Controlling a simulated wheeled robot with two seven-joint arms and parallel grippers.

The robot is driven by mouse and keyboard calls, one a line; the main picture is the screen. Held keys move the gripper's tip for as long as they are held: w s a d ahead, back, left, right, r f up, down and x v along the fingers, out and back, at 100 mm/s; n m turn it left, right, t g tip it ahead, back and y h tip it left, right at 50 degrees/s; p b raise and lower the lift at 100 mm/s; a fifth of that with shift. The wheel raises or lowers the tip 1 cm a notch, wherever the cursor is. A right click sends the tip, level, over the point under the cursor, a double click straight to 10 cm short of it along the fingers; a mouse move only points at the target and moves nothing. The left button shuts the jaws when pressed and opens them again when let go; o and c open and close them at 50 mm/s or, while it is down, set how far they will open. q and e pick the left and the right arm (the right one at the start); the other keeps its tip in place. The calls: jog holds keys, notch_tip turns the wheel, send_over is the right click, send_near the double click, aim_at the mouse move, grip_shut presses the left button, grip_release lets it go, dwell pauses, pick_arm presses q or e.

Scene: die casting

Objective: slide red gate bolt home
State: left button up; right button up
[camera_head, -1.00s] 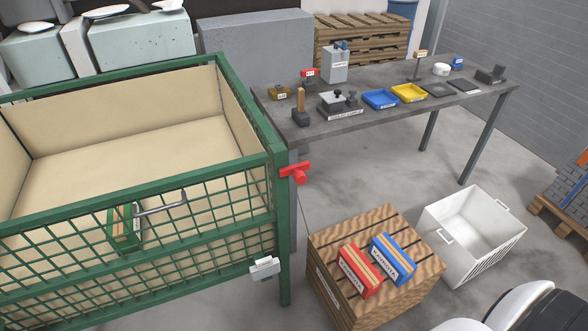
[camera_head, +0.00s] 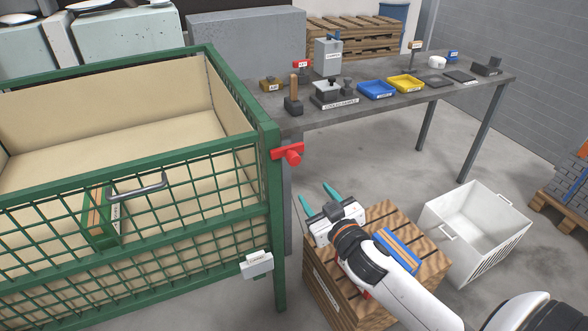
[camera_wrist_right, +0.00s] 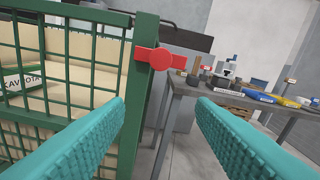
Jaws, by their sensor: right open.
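The red gate bolt (camera_head: 291,153) sits at the top of the green corner post of the mesh cage (camera_head: 277,215). It has a flat red bar with a round knob facing out. In the right wrist view the bolt (camera_wrist_right: 160,59) is ahead, a little above and between my fingers, across the green post. My right gripper (camera_head: 318,193) is open and empty, below and to the right of the bolt, apart from it. Its teal fingers also show in the right wrist view (camera_wrist_right: 160,125). My left gripper is not in view.
A wooden crate (camera_head: 323,268) with a blue box (camera_head: 396,250) stands under my right arm; a red box there is mostly hidden. A white bin (camera_head: 475,230) stands to the right. The workbench (camera_head: 300,119) behind carries trays and tools. A grey-white block (camera_head: 256,263) hangs on the cage front.

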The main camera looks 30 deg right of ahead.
aim_at(296, 161)
jog(key=shift+t, duration=0.4)
jog(key=w+r, duration=0.1)
jog(key=w, duration=0.2)
jog(key=w+r, duration=0.1)
jog(key=w, duration=0.3)
jog(key=w+r, duration=0.1)
jog(key=w, duration=0.3)
jog(key=shift+w+d+p, duration=0.15)
jog(key=shift+w+p, duration=0.05)
jog(key=shift+p, duration=0.2)
